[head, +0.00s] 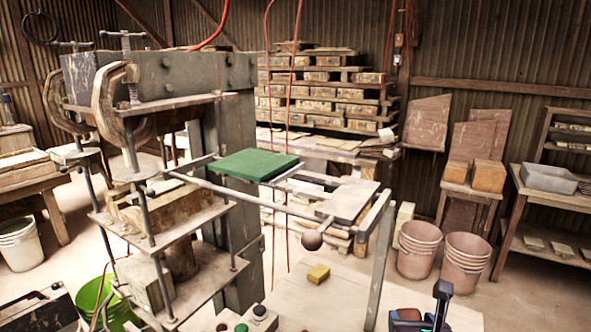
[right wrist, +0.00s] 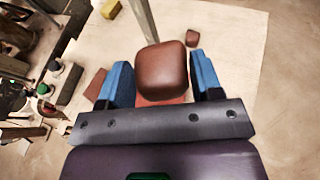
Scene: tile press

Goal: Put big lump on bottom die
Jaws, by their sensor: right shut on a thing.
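The big lump (right wrist: 162,68) is a reddish-brown, rounded clay block in the right wrist view. My right gripper (right wrist: 163,82) is shut on it, with one blue finger on each side. The press (head: 165,75) stands at the left with stacked plates and blocks. I cannot tell for certain which part is the bottom die. My left gripper is not in view.
A green plate (head: 258,165) lies on the press's side rails, with a ball knob (head: 312,240) hanging in front. A yellow block (head: 318,273) and a small brown lump (right wrist: 192,38) lie on the pale table (right wrist: 240,60). Buttons (right wrist: 55,65) show at the wrist view's left.

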